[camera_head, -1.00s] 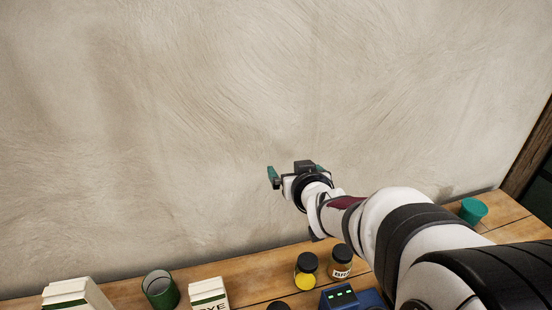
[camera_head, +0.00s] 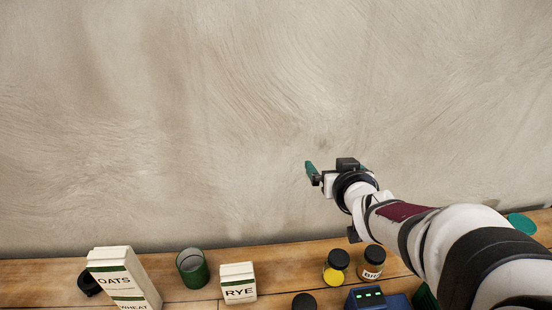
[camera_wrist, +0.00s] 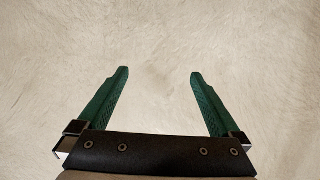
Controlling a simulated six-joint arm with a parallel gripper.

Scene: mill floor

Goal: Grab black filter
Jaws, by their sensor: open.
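A round black top (camera_head: 304,302) shows at the lower picture edge, cut off. I cannot tell for sure which of these is the black filter. My gripper (camera_head: 313,173) is raised in front of the plaster wall, above and well to the right of the small black object. In the wrist view its two green fingers (camera_wrist: 160,73) stand wide apart with only wall between them.
The wall (camera_head: 180,120) closes off the back.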

